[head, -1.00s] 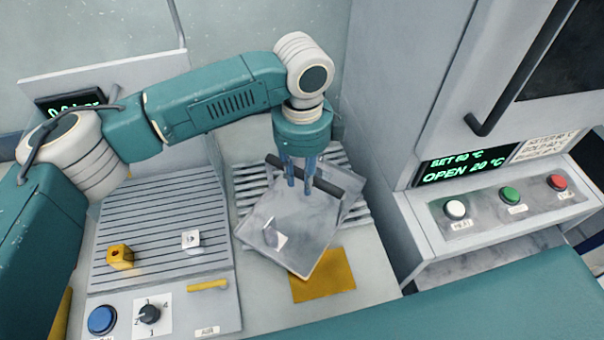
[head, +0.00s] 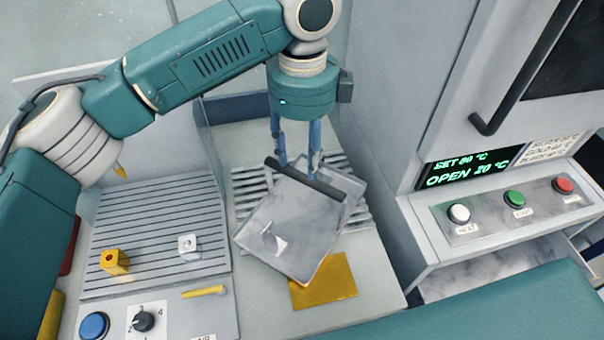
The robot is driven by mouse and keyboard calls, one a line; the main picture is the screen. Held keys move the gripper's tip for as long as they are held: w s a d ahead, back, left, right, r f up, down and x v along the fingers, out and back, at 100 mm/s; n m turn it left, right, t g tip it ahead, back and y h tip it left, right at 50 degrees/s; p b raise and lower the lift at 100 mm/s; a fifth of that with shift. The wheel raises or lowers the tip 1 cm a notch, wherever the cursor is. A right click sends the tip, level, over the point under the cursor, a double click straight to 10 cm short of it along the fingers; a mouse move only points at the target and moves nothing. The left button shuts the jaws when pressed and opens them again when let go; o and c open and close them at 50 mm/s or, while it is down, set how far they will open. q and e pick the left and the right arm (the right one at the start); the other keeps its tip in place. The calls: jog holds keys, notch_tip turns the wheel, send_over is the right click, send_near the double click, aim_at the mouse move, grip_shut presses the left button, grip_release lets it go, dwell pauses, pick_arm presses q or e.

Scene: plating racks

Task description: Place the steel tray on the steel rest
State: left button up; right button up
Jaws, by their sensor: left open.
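The steel tray (head: 285,235) is a grey, square, shallow tray with a dark bar handle (head: 305,180) along its far edge. It lies turned at an angle over a slatted grey rest (head: 250,182), and overlaps another grey plate (head: 340,183) behind it. I cannot tell whether it sits flat on the slats. My left gripper (head: 299,166) points down just above and behind the handle. Its blue fingers are apart, with nothing held between them. My right gripper is not in view.
A gold plate (head: 325,282) lies in front of the tray. To the left, a slatted panel (head: 155,235) carries a yellow cube (head: 114,261) and a white cube (head: 188,246). A cabinet with a button panel (head: 515,205) stands close on the right.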

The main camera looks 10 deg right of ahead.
pick_arm(q)
notch_tip(320, 180, up, 4)
jog(key=shift+r+b, duration=0.1)
jog(key=shift+b, duration=0.2)
dwell(0.3)
